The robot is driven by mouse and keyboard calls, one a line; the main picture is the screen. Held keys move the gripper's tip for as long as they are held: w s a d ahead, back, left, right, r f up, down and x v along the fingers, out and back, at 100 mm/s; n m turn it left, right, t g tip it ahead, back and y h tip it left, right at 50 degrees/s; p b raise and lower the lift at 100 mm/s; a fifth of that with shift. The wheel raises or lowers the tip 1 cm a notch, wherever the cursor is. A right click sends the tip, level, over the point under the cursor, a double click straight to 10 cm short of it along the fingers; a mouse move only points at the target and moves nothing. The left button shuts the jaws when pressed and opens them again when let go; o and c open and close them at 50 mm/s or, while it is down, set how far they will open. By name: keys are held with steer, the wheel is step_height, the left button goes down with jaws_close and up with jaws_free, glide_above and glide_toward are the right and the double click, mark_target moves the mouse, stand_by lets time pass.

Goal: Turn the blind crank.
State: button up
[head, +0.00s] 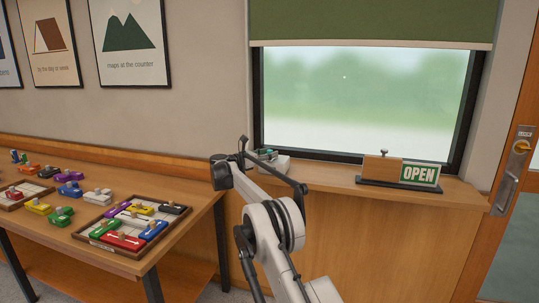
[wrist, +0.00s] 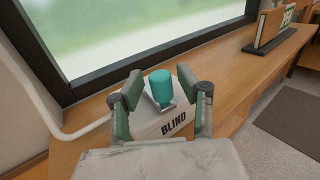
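The blind crank has a teal knob (wrist: 160,86) on a metal arm, set on a pale box marked BLIND (wrist: 174,124) on the window sill. In the head view, the crank box (head: 279,163) is partly hidden behind my arm. My gripper (wrist: 159,74) is open, with one finger on each side of the teal knob. Gaps show between the fingers and the knob; I cannot tell the height difference. The green blind (head: 370,22) covers only the top of the window.
An OPEN sign (head: 419,174) in a holder stands on the sill (head: 330,180) to the right. A table (head: 75,228) with trays of colored blocks stands at the left. A door with a lock (head: 521,147) is at the far right. The sill between crank and sign is clear.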

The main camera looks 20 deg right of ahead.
steer(key=v, duration=1.2)
steer(key=shift+r, duration=0.1)
